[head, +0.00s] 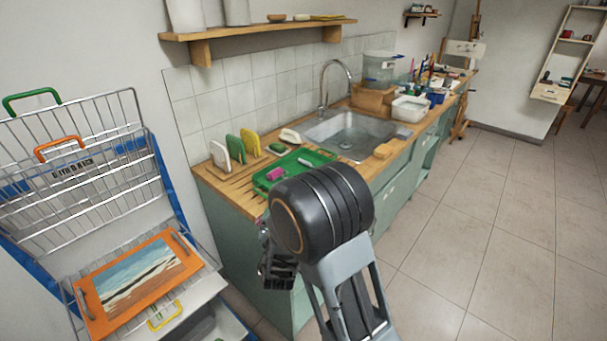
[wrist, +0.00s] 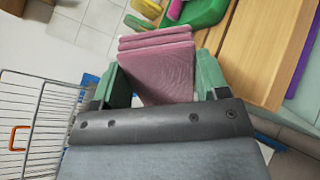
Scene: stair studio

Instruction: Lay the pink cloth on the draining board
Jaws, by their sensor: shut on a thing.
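My gripper (wrist: 160,82) is shut on the pink cloth (wrist: 158,62), a folded, layered pad between its green fingers in the wrist view. In the head view my gripper (head: 275,268) hangs low beside the counter's left end, partly behind my own arm; I cannot make out the cloth there. The draining board (head: 222,180) is the grooved wooden counter left of the sink. In the wrist view wood (wrist: 235,55) lies right of the cloth, which appears apart from it.
A green tray (head: 262,182) with a magenta item (head: 275,173) lies on the counter before the sink (head: 350,135). Upright coloured boards (head: 235,147) stand at the back. A wire rack (head: 85,170) with an orange tray (head: 180,277) is at left. Floor at right is clear.

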